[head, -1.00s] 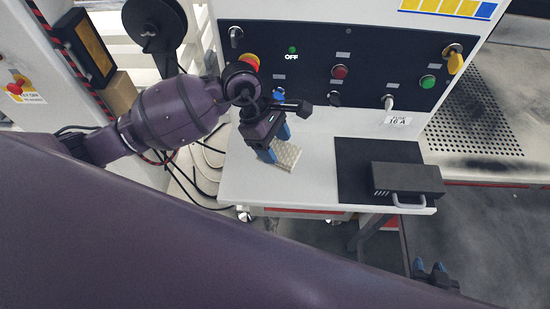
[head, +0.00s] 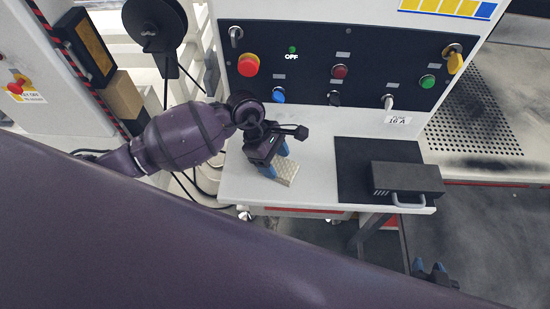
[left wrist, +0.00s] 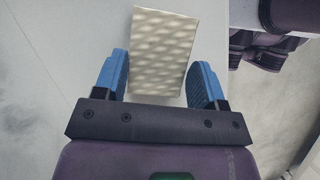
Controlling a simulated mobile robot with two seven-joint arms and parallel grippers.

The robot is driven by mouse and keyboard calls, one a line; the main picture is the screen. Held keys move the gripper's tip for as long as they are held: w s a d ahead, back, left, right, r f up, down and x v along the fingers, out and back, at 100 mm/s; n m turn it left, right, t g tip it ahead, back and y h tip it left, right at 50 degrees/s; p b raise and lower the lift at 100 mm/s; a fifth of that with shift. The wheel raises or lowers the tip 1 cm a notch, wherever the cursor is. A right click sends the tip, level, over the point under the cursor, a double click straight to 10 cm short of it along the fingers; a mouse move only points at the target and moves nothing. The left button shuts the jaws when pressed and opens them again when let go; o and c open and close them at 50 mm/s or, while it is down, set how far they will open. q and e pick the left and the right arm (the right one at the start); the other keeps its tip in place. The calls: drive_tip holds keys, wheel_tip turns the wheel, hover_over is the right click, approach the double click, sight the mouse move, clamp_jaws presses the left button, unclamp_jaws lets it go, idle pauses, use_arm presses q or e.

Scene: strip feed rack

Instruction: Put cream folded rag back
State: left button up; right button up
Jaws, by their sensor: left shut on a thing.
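The cream folded rag (head: 287,172) is a small quilted block at the front left part of the white shelf. In the left wrist view the rag (left wrist: 163,50) lies between the two blue fingers. My left gripper (head: 276,164) reaches down over the shelf and is shut on the rag. I cannot tell whether the rag touches the shelf. My right gripper (head: 429,268) is at the bottom right, low in front of the shelf, with its blue fingertips apart and nothing seen between them.
A black mat (head: 355,170) and a dark box with a handle (head: 408,179) take up the right of the shelf (head: 318,195). Behind stands a control panel with a red stop button (head: 248,66) and knobs. The shelf's middle is clear.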

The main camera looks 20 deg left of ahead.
use_arm(q)
drive_tip(key=o, duration=0.5)
drive_tip(key=shift+f, duration=0.1)
drive_tip(key=o, duration=0.4)
drive_tip(key=shift+a+r, duration=0.15)
drive_tip(key=shift+r, duration=0.25)
drive_tip(key=b+v, duration=0.1)
drive_tip(key=v, duration=1)
drive_tip(key=shift+r, duration=0.25)
use_arm(e)
drive_tip(key=shift+f, duration=0.6)
drive_tip(key=shift+w+a+r, duration=0.1)
drive_tip(key=shift+w+r, duration=0.3)
drive_tip(key=shift+w, duration=0.1)
